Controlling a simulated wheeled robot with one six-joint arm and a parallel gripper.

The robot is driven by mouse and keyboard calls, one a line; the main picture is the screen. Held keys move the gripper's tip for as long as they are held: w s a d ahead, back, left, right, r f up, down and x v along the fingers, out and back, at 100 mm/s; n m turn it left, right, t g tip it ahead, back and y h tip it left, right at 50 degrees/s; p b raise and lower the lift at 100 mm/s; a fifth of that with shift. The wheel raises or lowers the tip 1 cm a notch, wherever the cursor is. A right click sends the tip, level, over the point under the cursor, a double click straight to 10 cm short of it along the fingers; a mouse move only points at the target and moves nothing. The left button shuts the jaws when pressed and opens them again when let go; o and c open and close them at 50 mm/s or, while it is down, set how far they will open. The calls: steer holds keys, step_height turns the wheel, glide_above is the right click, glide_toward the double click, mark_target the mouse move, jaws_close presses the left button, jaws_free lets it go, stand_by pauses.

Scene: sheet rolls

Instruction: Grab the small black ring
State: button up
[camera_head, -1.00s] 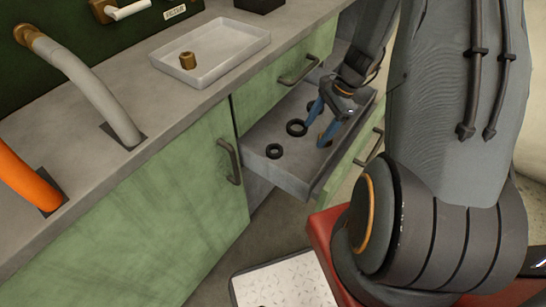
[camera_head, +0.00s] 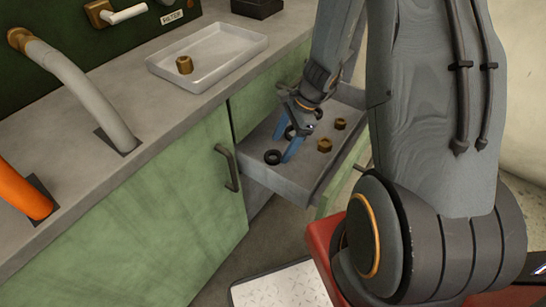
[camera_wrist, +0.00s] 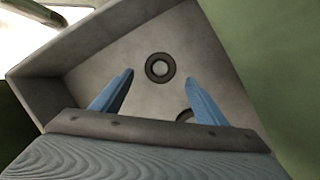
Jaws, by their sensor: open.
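The small black ring (camera_head: 272,157) lies flat on the floor of the open drawer, near its left end. In the wrist view, a dark ring (camera_wrist: 149,67), which looks like the small one, shows between and just beyond my fingertips. My gripper (camera_head: 285,140) is open and empty, with its blue fingers pointing down into the drawer beside the small ring. It also shows in the wrist view (camera_wrist: 159,77). A larger black ring (camera_head: 289,132) is partly hidden behind my fingers. In the wrist view, part of a second ring (camera_wrist: 183,116) shows by the right finger.
The grey drawer (camera_head: 318,187) has raised walls around the rings. Brass nuts (camera_head: 324,146) lie in its right part, clear of my fingers. A white tray (camera_head: 215,72) with a brass fitting (camera_head: 184,65) stands on the counter above. Green cabinet fronts (camera_head: 170,195) border the drawer.

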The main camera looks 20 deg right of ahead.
mark_target(275, 155)
steer(key=b+x, duration=0.1)
steer(key=x, duration=0.2)
steer(key=shift+a, duration=0.3)
steer(key=c, duration=1.1)
steer(key=shift+c, duration=0.2)
